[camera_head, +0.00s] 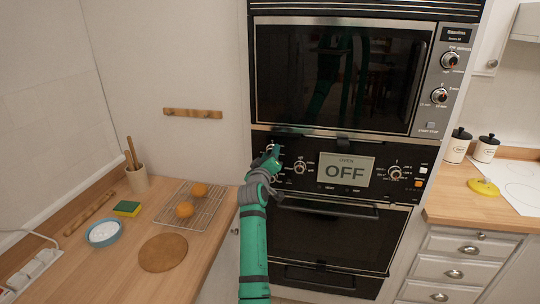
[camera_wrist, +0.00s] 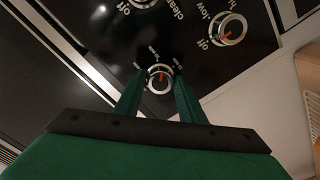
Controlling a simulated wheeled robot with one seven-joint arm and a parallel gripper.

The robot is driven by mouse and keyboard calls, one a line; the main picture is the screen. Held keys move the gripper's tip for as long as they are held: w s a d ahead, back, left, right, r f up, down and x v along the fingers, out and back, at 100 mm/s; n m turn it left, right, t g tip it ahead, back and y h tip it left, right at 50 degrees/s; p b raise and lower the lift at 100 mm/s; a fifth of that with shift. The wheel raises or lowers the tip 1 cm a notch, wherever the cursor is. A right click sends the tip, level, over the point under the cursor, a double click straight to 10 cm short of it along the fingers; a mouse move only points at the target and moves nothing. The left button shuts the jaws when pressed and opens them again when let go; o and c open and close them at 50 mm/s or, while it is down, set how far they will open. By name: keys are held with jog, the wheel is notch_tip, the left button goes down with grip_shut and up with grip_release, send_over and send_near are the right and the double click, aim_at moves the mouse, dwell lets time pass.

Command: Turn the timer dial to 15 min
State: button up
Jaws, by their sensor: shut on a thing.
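A small round dial (camera_wrist: 160,78) with a silver rim and a red pointer sits on the black panel in the wrist view. Small marks surround it, too small to read surely; I take it as the timer dial. Its pointer looks roughly upward in that view. My gripper (camera_wrist: 159,86) has one green finger on each side of the dial and is shut on it. In the head view my gripper (camera_head: 271,156) is at the left end of the lower oven's panel, and it hides most of the dial there.
The oven display (camera_head: 345,171) reads OFF, with a dial (camera_head: 300,168) to its left and another (camera_head: 395,172) to its right. An oven handle (camera_head: 325,209) runs below the panel. A microwave (camera_head: 340,75) is above. The left counter holds a wire rack (camera_head: 205,212).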

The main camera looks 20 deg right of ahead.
jog(key=shift+m, duration=4.2)
jog(key=o, duration=1)
jog(key=shift+o, duration=0.2)
jog(key=v, duration=1.1)
